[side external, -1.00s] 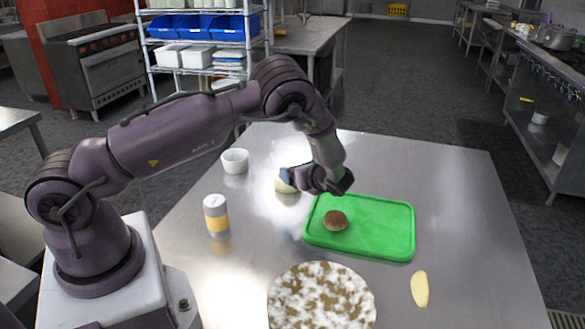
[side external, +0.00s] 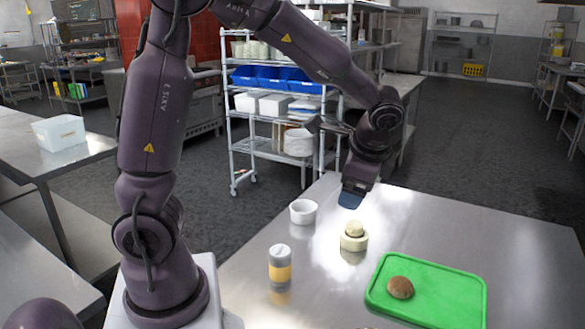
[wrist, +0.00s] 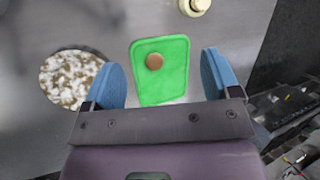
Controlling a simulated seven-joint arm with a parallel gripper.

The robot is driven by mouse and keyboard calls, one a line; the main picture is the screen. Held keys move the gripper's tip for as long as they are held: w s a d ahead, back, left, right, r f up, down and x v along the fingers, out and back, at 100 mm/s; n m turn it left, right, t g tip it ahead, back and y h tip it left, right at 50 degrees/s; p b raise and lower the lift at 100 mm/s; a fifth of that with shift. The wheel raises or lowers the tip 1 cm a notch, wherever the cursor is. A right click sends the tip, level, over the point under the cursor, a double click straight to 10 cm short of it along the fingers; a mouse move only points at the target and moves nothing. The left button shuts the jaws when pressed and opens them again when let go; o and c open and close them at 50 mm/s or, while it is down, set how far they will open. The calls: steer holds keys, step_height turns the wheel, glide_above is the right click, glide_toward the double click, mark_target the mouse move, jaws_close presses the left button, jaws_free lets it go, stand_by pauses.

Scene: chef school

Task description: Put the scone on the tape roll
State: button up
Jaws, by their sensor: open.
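A small pale, rounded piece, apparently the scone (side external: 354,228), rests on top of a pale ring, apparently the tape roll (side external: 353,243). Both stand on the metal table. In the wrist view the scone (wrist: 200,4) and the tape roll (wrist: 187,8) show at the top edge, partly cut off. My gripper (side external: 350,199) is raised above and behind them in the side view, clear of both. In the wrist view its blue fingers (wrist: 162,78) are wide apart with nothing between them.
A green board (side external: 440,298) with a round brown item (side external: 400,288) lies right of the roll. A white cup (side external: 303,211) and a jar with a yellow band (side external: 280,268) stand to the left. The wrist view shows a white-and-brown speckled round item (wrist: 72,78).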

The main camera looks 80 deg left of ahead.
steer(key=s+d+r+n+t+h, duration=0.2)
steer(key=s+d+r+n, duration=0.1)
steer(key=s, duration=0.4)
steer(key=s+d+r+n+t+h, duration=0.3)
steer(key=s+d+r, duration=0.1)
steer(key=s, duration=0.3)
steer(key=shift+d+r+n, duration=0.35)
steer(key=shift+d+n, duration=0.05)
steer(key=shift+d, duration=0.05)
